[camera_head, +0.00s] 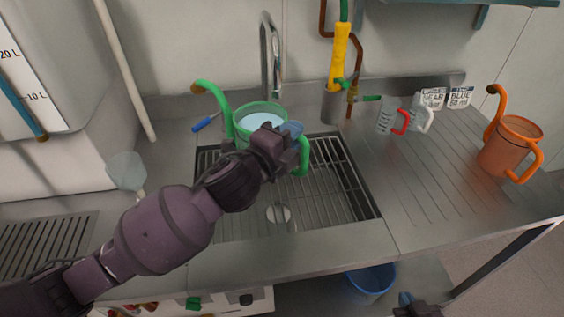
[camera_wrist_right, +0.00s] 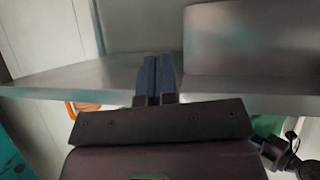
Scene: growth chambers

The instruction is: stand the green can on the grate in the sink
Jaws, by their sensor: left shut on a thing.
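The green can (camera_head: 243,132) has a long spout on the left, a looped handle on the right and pale liquid inside. It is upright at the back left of the sink, over the grate (camera_head: 335,180). My left gripper (camera_head: 290,142) is shut on the can at its handle side. The gripper and arm hide the can's lower part, so I cannot tell whether it touches the grate. My right gripper (camera_head: 415,302) is low at the bottom right of the head view, away from the sink. Its fingers (camera_wrist_right: 158,78) look closed together and empty in the right wrist view.
A tap (camera_head: 270,50) rises behind the can. An orange can (camera_head: 508,145) and small jugs (camera_head: 390,117) stand on the ribbed drainboard to the right. A metal holder (camera_head: 333,104) with a yellow-handled tool is behind the sink. A blue bucket (camera_head: 371,280) is below the counter.

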